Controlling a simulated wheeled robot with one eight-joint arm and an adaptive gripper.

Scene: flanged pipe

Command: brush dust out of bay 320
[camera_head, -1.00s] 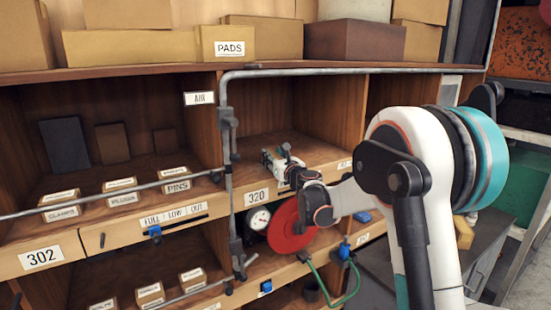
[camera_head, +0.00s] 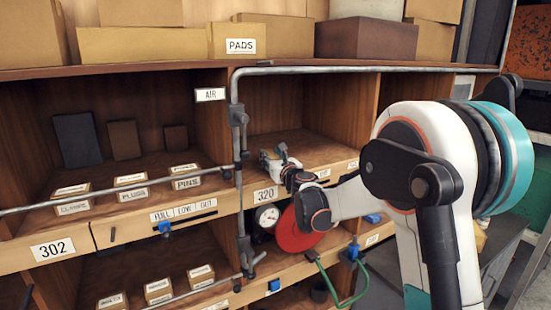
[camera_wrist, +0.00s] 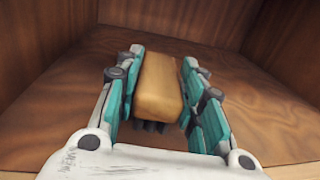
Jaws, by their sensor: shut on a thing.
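Bay 320 is a wooden compartment (camera_head: 300,148) above the label "320" (camera_head: 265,194). My gripper (camera_head: 282,155) is at the front of this bay, just inside its opening. The wrist view shows my gripper (camera_wrist: 160,88) shut on a tan block-like brush (camera_wrist: 160,85), one finger along each long side. Dark bristles show under the brush's near end. The wooden bay floor (camera_wrist: 60,120) lies under it and the walls rise behind. I cannot tell whether the bristles touch the floor. No dust can be made out clearly. In the head view the brush is hidden by my gripper.
A grey pipe (camera_head: 240,190) runs down the left side of the bay and along its top. A gauge (camera_head: 267,216), a red disc (camera_head: 295,232) and a green hose (camera_head: 335,295) sit below. Boxes stand on the top shelf, including "PADS" (camera_head: 238,46).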

